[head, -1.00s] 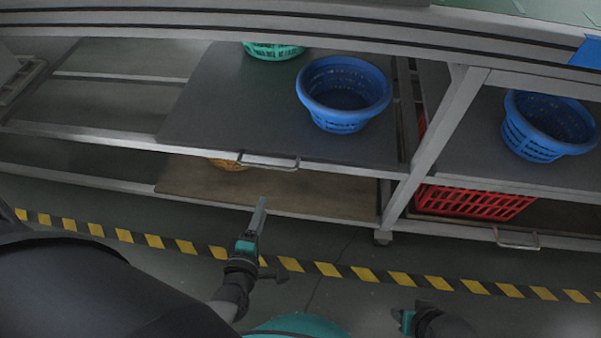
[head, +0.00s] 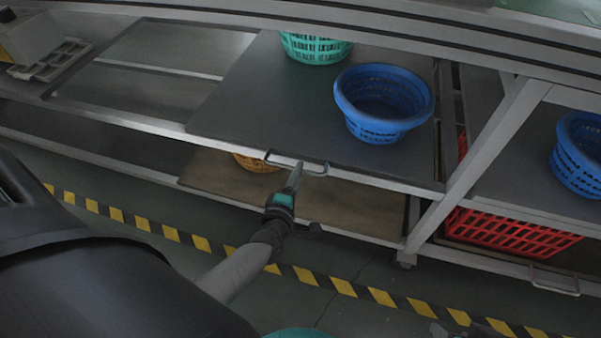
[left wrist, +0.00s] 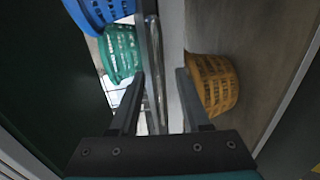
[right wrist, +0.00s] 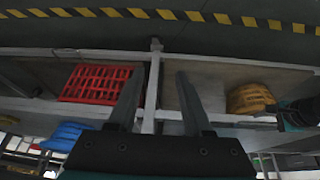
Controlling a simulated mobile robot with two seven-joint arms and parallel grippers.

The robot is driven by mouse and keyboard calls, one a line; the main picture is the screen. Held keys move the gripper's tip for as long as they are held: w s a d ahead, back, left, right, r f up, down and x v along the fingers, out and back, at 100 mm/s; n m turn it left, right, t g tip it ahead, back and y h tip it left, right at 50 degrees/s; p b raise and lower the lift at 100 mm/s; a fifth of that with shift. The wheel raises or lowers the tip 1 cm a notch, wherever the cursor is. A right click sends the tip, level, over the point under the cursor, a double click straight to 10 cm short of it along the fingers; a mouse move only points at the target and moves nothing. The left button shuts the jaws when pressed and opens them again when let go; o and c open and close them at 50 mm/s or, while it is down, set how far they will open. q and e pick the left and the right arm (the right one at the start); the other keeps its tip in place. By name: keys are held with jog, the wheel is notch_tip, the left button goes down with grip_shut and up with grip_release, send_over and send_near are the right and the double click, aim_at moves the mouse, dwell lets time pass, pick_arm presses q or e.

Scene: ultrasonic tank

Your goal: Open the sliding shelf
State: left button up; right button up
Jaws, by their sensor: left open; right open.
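The sliding shelf (head: 260,120) is a dark grey board with a metal front edge and a U-shaped handle (head: 297,163). My left gripper (head: 296,172) is at the handle, its fingers pointing up at it. In the left wrist view, the handle (left wrist: 155,75) lies between the open fingers of my left gripper (left wrist: 159,74); I cannot tell whether they touch it. My right gripper (right wrist: 158,74) is open and empty, low in front of the frame; only a bit shows at the head view's bottom edge.
A blue basket (head: 385,105) and a green basket (head: 315,48) stand on the shelf. A yellow basket (head: 256,163) sits on the lower board (head: 340,205). A red crate (head: 510,232) and another blue basket (head: 580,160) are right of the post (head: 480,150). The striped floor in front is clear.

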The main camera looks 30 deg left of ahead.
pick_arm(q)
jog(key=shift+b+x, duration=0.45)
jog(key=shift+x, duration=1)
pick_arm(e)
jog(key=shift+w+a+t+y, duration=0.3)
jog(key=shift+w+a+t, duration=0.4)
jog(key=shift+w+a, duration=0.2)
pick_arm(q)
jog(key=shift+c, duration=0.4)
grip_shut()
